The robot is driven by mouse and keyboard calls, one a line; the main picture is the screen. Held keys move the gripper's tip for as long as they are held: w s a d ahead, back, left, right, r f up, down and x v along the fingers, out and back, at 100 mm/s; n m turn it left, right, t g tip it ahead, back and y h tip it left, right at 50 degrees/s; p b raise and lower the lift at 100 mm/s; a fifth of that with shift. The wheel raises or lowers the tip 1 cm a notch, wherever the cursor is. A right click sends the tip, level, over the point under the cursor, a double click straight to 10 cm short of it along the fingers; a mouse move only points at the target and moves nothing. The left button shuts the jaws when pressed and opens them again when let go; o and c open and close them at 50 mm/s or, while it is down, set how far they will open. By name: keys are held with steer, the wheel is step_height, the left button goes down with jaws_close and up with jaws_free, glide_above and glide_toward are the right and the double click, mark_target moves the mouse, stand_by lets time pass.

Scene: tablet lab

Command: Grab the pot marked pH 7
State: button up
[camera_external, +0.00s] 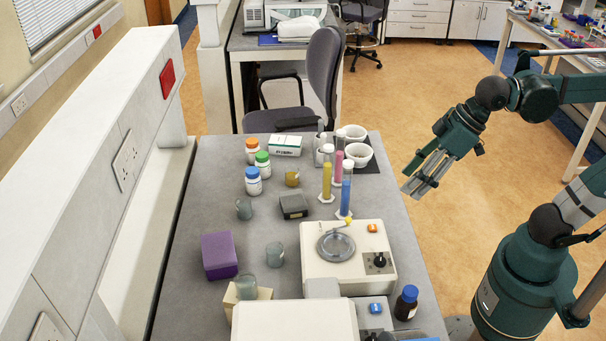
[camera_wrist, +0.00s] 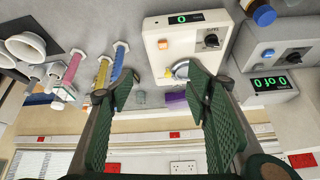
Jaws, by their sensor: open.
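Three small white pots with coloured caps stand together at the back left of the bench: an orange-capped pot (camera_external: 252,156), a green-capped pot (camera_external: 263,169) and a blue-capped pot (camera_external: 253,187). Their labels are too small to read, so I cannot tell which is marked pH 7. My gripper (camera_external: 411,188) is raised in the air at the bench's right edge, well right of the pots. In the wrist view its two fingers (camera_wrist: 158,88) are spread wide with nothing between them.
Measuring cylinders with yellow (camera_external: 327,182), pink (camera_external: 338,168) and blue (camera_external: 346,196) liquid stand between my gripper and the pots.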

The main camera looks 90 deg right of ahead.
steer(key=w+d+r+m+g+p, duration=0.3)
steer(key=w+d+p, duration=0.4)
steer(key=w, duration=0.6)
steer(key=m+g+p, duration=0.2)
steer(key=m+p, duration=0.4)
steer(key=p, duration=0.5)
glide_above(292, 175)
steer(key=d, duration=0.1)
step_height(292, 175, down, 8)
step_height(292, 175, down, 11)
steer(key=shift+s+d+h, duration=0.25)
steer(key=shift+s+h, duration=0.15)
steer(key=shift+f, duration=0.1)
steer(key=shift+w+d+f, duration=0.1)
steer(key=shift+d+f, duration=0.05)
steer(key=shift+f, duration=1.1)
steer(key=shift+w+d+f, duration=0.1)
steer(key=shift+d+f, duration=0.05)
steer(key=shift+f, duration=0.7)
steer(key=shift+w+d+f, duration=0.1)
steer(key=shift+f, duration=0.75)
steer(key=shift+w+d+f, duration=0.1)
steer(key=shift+d+f, duration=0.05)
steer(key=shift+f, duration=0.7)
